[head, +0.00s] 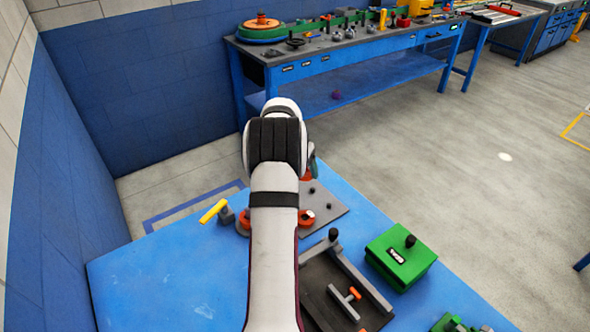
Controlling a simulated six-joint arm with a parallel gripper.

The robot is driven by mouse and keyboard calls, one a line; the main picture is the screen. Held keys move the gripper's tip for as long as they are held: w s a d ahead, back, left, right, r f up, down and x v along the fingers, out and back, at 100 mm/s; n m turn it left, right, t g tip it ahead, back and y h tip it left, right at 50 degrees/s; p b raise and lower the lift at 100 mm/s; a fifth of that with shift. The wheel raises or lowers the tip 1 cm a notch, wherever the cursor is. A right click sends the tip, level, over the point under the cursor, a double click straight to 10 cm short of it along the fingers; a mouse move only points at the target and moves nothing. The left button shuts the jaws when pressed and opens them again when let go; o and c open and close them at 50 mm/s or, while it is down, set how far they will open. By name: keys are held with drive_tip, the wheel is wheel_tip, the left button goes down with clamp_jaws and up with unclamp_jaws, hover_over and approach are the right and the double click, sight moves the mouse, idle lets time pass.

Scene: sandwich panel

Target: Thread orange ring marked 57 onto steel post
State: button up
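My arm reaches from the bottom edge over the blue table and hides much of the work area. My gripper is mostly hidden behind the wrist; only a small grey-green part beside the wrist shows, and its fingers cannot be made out. Orange round parts show beside the arm: one at the left (243,222) and one at the right (306,217), on or near a dark grey plate (332,208). A bit of orange also shows just below the wrist. No number 57 can be read, so I cannot tell which is the ring. I cannot pick out the steel post.
A yellow-handled clamp (213,211) stands left of the arm. A green box (400,257) with a black knob and a dark frame fixture (345,290) lie at the right. The blue table's (170,275) left part is clear. A cluttered workbench (345,48) stands behind.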

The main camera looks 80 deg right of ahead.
drive_tip(key=w+a+r+n+t, duration=0.25)
drive_tip(key=w+a+n, duration=0.35)
drive_tip(key=w+a, duration=0.6)
drive_tip(key=shift+w+d+f, duration=0.1)
drive_tip(key=shift+w+f, duration=0.15)
drive_tip(key=shift+f, duration=0.6)
drive_tip(key=shift+w+d+f, duration=0.15)
drive_tip(key=shift+w+f, duration=0.05)
drive_tip(key=shift+f, duration=0.6)
drive_tip(key=shift+w+d+f, duration=0.1)
drive_tip(key=shift+w+f, duration=0.15)
drive_tip(key=shift+f, duration=0.6)
drive_tip(key=shift+f, duration=0.95)
drive_tip(key=shift+f, duration=0.65)
drive_tip(key=shift+f, duration=0.3)
